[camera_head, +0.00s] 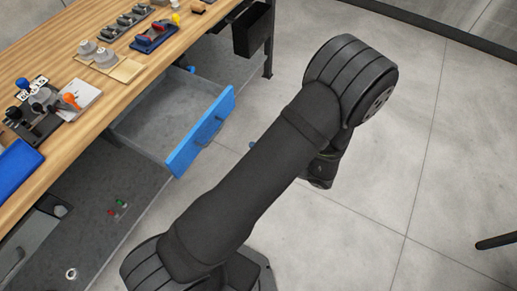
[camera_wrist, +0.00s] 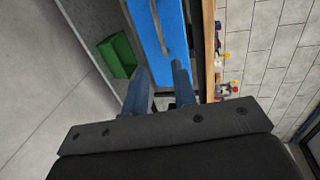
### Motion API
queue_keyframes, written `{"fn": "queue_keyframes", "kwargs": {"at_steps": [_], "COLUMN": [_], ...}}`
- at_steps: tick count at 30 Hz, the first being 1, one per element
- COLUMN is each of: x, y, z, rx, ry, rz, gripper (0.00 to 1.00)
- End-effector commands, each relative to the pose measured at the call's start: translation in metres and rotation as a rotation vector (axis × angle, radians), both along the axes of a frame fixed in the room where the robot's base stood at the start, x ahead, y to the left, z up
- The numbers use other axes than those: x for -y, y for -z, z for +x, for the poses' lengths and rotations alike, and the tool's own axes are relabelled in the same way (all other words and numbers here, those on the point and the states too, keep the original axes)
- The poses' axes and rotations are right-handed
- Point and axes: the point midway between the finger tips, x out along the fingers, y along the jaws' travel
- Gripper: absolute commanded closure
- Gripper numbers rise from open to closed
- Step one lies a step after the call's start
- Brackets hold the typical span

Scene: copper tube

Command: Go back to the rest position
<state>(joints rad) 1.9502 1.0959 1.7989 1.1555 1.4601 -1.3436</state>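My gripper (camera_wrist: 161,88) shows in the wrist view with its two blue-grey fingers apart and nothing seen between them. In the head view my black arm reaches across the middle over the floor, to the right of the workbench, and hides most of the gripper. The blue-fronted drawer (camera_head: 203,131) stands open, pulled out from the bench; its inside looks mostly bare. The blue front (camera_wrist: 160,30) also shows in the wrist view, beyond the fingers. No copper tube can be made out.
The wooden bench top (camera_head: 62,55) at left holds a blue tray (camera_head: 15,168), a black fixture with coloured knobs, and several small tool racks. A black bin (camera_head: 253,30) hangs at the bench end. A green box (camera_wrist: 118,54) shows in the wrist view.

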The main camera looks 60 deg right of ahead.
Motion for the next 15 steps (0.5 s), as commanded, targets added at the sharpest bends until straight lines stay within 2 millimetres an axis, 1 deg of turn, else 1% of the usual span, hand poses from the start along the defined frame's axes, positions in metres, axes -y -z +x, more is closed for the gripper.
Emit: {"fn": "queue_keyframes", "kwargs": {"at_steps": [11,15], "x": [-0.0001,-0.0003], "y": [0.0002,0.0017], "z": [0.0009,0.0087], "rx": [0.0,0.001], "ry": [0.0,-0.003], "rz": [0.0,0.001], "gripper": [0.75,0.75]}}
